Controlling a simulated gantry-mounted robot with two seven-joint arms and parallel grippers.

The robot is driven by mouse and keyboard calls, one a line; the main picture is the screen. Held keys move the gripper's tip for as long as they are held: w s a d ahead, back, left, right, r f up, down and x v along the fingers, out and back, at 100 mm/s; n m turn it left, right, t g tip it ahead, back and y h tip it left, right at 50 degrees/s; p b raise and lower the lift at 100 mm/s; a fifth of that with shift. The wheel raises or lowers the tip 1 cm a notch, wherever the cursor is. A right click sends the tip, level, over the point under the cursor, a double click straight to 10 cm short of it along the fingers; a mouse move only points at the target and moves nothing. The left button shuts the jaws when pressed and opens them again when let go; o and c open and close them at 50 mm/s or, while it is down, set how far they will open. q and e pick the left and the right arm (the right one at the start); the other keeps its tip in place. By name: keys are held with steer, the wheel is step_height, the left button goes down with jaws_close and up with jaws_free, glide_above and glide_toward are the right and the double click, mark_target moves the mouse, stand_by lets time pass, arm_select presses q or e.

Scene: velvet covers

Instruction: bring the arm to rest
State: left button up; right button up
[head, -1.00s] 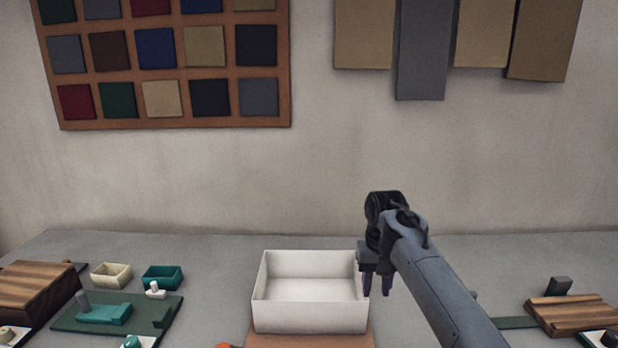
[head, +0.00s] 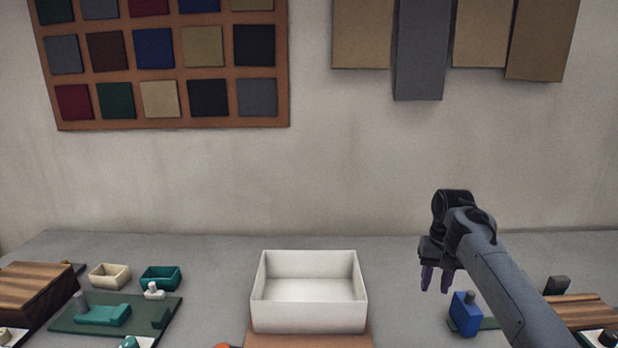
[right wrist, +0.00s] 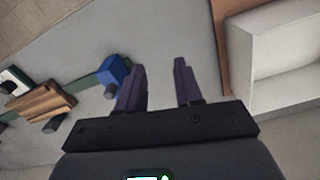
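My right gripper (head: 437,279) hangs above the grey table, to the right of the white box and close to a blue block with a grey knob (head: 464,314). In the right wrist view its two purple fingers (right wrist: 158,85) are apart with only bare table between them, so it is open and empty. The blue block (right wrist: 113,72) shows there beyond the left finger, and I cannot judge the height gap. My left gripper is in neither view.
An open, empty white box (head: 309,317) stands on a brown board (head: 262,340). At left are a green board (head: 68,322), small cream (head: 110,283) and teal (head: 160,284) trays and a wooden block (head: 30,290). A wooden piece (head: 585,312) is at right.

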steer(key=s+d+m, duration=0.2)
steer(key=s+d, duration=0.2)
steer(key=d, duration=0.7)
steer(key=s+d+m, duration=0.2)
steer(key=s+d, duration=0.2)
steer(key=d, duration=0.8)
steer(key=s+d+m, duration=0.2)
steer(key=s+d, duration=0.2)
steer(key=d, duration=0.7)
step_height(320, 180, down, 12)
steer(key=d+n+h, duration=0.2)
steer(key=h, duration=0.2)
steer(key=s+a+f+n+t+h, duration=0.25)
steer(key=s+a+f+n, duration=0.55)
steer(key=s+a+f, duration=1)
steer(key=s+a+r+n+t+y, duration=0.2)
steer(key=s+a+n+y, duration=0.2)
steer(key=s+a, duration=1.15)
steer(key=a+f+m+y, duration=0.1)
steer(key=a+m+y, duration=0.25)
steer(key=a, duration=0.55)
step_height(320, 180, up, 50)
steer(key=p, duration=5)
steer(key=shift+w+a+g+h, duration=0.25)
steer(key=shift+a+g+h, duration=0.1)
steer(key=shift+g+h, duration=0.1)
